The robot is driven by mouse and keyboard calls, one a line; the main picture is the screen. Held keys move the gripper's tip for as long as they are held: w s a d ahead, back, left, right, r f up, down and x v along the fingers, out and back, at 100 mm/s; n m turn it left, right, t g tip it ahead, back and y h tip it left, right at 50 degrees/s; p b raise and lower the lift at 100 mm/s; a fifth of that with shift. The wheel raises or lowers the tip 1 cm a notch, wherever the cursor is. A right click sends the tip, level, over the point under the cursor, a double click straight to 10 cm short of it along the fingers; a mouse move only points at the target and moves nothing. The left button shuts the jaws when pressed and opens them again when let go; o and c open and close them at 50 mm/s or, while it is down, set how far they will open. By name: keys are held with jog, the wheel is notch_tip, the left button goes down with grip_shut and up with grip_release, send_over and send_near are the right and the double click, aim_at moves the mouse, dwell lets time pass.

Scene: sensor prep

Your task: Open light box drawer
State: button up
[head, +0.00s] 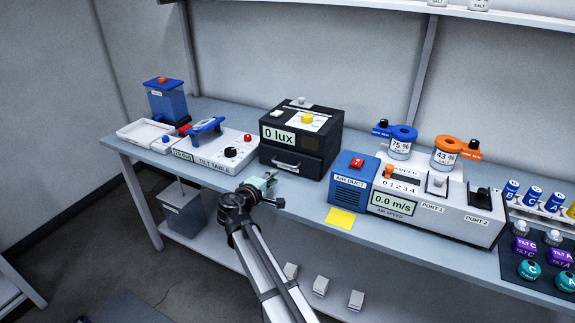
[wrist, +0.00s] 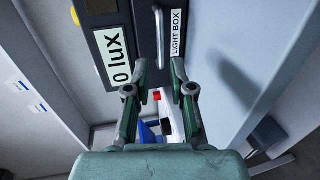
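The black light box (head: 318,130) stands on the bench, with a "0 lux" display and a yellow knob on it. Its drawer (head: 308,167) is the lower front part and looks shut. The drawer has a pale bar handle (head: 286,166), which also shows in the wrist view (wrist: 160,35) beside a "LIGHT BOX" label. My gripper (head: 265,183) is in front of the drawer, near the bench's front edge. In the wrist view my gripper (wrist: 159,64) is open and empty. Its fingertips point toward the handle, which lies just beyond them, apparently untouched.
The tilt table (head: 215,158) stands left of the light box. The blue air duct unit (head: 350,180) stands to the right, with a yellow note (head: 341,219) in front. The bench (head: 300,198) is bare just in front of the drawer.

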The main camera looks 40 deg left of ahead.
aim_at(287, 166)
jog(key=p+x, duration=0.2)
jog(key=x, duration=1)
grip_shut()
